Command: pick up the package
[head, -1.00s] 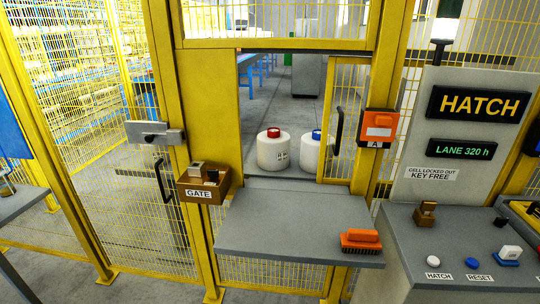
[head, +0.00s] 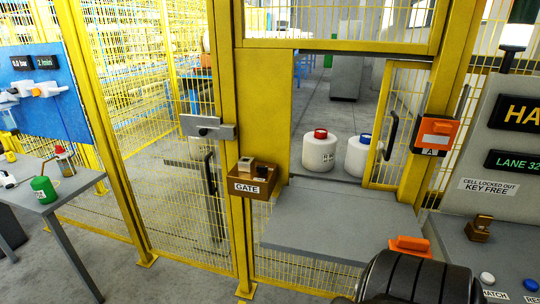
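Nothing in view can be told for sure as the package. Two white tubs stand behind the hatch opening: one with a red cap (head: 319,155) and one with a blue cap (head: 356,157). An orange brush-like object (head: 410,245) lies on the grey hatch shelf (head: 335,225), partly hidden by a black rounded part of my own body at the lower right. No gripper fingers show in the head view.
Yellow mesh fencing surrounds the hatch opening. A brown box marked GATE (head: 252,186) hangs on the fence. A side table (head: 70,187) at left holds a green bottle (head: 44,190). A grey console (head: 480,250) stands at right.

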